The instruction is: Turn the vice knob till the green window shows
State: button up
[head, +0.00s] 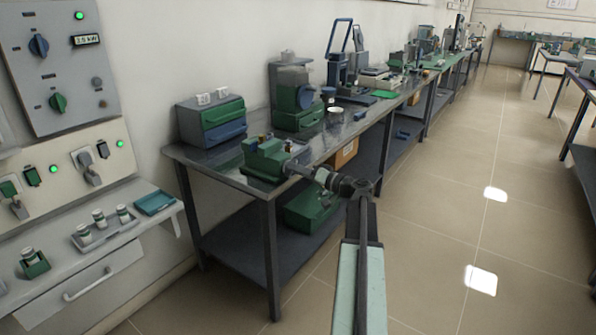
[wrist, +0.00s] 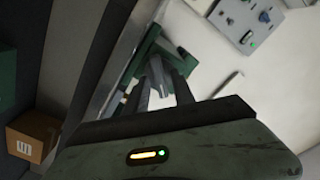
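The green vice (head: 266,158) stands on the near corner of the grey workbench. It also shows in the wrist view (wrist: 146,50), tilted, behind my fingers. My gripper (head: 296,170) reaches in from the right and its tip is at the right side of the vice. In the wrist view my gripper's fingers (wrist: 162,80) are grey and point at the vice. The knob is not clearly visible; my fingers cover that side. I cannot tell whether they touch or close on it. I see no green window on the vice.
The bench (head: 225,165) also bears a green and blue drawer box (head: 211,120) and a green machine (head: 296,98). A cardboard box (head: 347,152) is on its lower shelf. Control panels (head: 58,75) are on the left. The tiled floor on the right is clear.

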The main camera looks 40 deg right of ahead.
grip_shut()
jog(key=shift+m, duration=1.2)
jog(key=shift+o, duration=1.4)
grip_release()
jog(key=v, duration=0.7)
jog(key=shift+s, duration=0.4)
jog(key=shift+d, duration=0.1)
